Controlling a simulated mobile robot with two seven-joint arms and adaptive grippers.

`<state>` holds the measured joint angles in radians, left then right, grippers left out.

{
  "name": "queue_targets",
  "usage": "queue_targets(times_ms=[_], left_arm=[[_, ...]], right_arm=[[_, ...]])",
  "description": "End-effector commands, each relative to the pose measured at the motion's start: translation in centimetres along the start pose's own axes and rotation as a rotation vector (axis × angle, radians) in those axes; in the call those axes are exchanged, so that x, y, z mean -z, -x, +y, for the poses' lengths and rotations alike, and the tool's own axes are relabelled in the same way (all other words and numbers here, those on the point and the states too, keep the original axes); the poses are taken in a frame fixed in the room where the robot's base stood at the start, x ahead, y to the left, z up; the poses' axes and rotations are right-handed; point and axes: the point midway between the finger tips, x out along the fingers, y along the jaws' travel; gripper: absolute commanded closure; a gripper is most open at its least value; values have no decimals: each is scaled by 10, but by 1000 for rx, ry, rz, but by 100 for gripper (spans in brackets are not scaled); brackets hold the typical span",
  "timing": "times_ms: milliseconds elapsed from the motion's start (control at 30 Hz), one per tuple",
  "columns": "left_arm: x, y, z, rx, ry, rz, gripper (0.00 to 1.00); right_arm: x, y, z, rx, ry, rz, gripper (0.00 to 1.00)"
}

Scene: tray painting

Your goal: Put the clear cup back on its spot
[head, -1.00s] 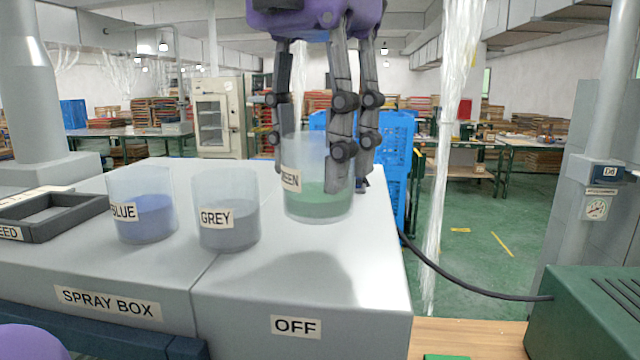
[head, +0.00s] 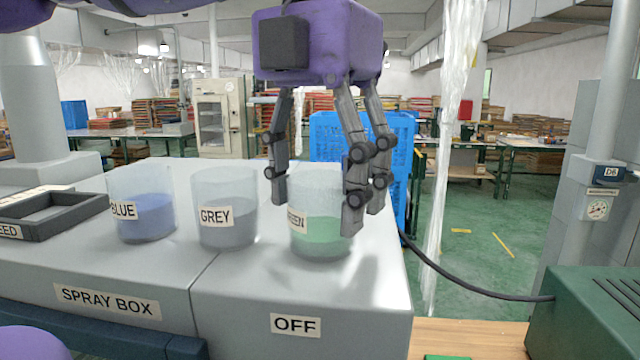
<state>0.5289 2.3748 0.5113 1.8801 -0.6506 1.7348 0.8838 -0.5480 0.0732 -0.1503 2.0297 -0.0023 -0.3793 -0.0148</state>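My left gripper (head: 318,205) comes down from above around a see-through cup with green liquid (head: 320,238). Its fingers are spread, with one on the cup's left and others on its right, and the left finger looks apart from the wall. The cup stands upright on the grey box top marked OFF; its label is partly readable, ending in "EEN". A cup labelled GREY (head: 226,228) and a cup labelled BLUE (head: 145,218) stand to its left. No cup labelled clear shows. My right gripper is not in view.
The spray box (head: 110,275) adjoins the OFF box (head: 360,285) on the left. A dark frame (head: 60,220) lies at the far left. A green machine (head: 590,310) with a black cable is at the right. Some bare top lies in front of the green cup.

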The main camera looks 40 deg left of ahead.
Motion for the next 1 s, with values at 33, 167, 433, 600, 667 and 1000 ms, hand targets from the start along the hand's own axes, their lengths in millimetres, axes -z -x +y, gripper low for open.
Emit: queue_targets(times_ms=[33,167,433,600,667,1000], left_arm=[[0,0,0,0,0,0,36],[0,0,0,0,0,0,36],[0,11,0,0,1,-2,36],[0,43,-1,0,3,-4,36],[-1,58,0,-1,4,-5,36],[0,116,0,0,2,-1,36]], right_arm=[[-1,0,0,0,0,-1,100],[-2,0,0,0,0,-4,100],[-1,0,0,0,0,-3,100],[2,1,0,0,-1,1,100],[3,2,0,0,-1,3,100],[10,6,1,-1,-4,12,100]])
